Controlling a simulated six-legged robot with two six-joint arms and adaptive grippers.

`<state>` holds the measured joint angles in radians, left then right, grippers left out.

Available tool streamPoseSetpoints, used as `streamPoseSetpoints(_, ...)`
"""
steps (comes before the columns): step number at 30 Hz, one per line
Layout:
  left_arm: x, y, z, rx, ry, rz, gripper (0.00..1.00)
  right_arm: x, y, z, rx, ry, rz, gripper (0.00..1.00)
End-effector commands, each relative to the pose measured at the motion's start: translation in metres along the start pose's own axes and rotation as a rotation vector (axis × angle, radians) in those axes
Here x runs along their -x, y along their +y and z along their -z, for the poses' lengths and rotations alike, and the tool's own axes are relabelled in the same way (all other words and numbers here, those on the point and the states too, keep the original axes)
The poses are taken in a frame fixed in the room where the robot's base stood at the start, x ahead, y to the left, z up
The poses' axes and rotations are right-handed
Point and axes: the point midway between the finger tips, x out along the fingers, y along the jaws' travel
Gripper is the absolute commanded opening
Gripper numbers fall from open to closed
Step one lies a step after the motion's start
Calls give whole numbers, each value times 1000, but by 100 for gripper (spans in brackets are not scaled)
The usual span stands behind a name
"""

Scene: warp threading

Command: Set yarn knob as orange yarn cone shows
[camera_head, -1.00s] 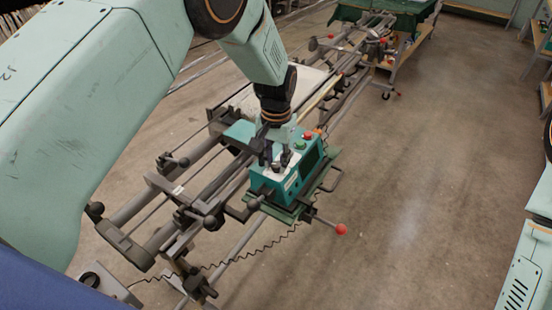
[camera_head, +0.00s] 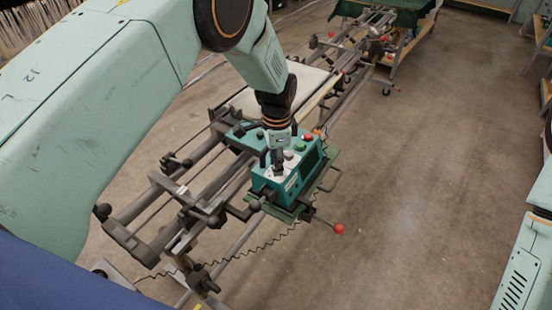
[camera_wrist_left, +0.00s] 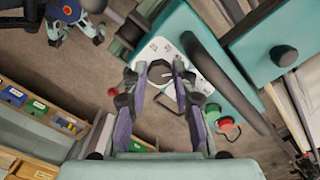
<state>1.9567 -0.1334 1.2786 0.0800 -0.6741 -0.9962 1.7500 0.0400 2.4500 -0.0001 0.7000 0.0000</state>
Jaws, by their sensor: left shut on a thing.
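The teal control box (camera_head: 270,184) sits on the loom frame, with a pale knob panel on top. My left gripper (camera_head: 277,163) reaches down onto that panel from above. In the left wrist view its two fingers (camera_wrist_left: 160,80) are shut on the dark yarn knob (camera_wrist_left: 160,73), one on each side. The white panel (camera_wrist_left: 202,70) around the knob carries small markings too small to read. The fingers hide part of the knob, so its exact setting cannot be told. I cannot make out an orange yarn cone. My right gripper is not in view.
A red button (camera_head: 307,136) and a green button (camera_head: 299,145) are on the box beside the gripper. A red-tipped lever (camera_head: 338,228) sticks out below. Grey loom rails (camera_head: 190,205) run alongside. A coiled cable hangs below. The floor at right (camera_head: 430,190) is clear.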

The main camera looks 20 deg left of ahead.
Motion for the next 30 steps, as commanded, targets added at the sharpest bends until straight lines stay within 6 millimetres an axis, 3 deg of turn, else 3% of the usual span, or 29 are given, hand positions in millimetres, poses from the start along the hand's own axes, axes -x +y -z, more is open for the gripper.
streamPoseSetpoints(15,-4,5,-2,-370,-4,-13,0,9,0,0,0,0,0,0)
streamPoseSetpoints(30,-4,5,-2,-464,-4,-13,0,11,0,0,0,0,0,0)
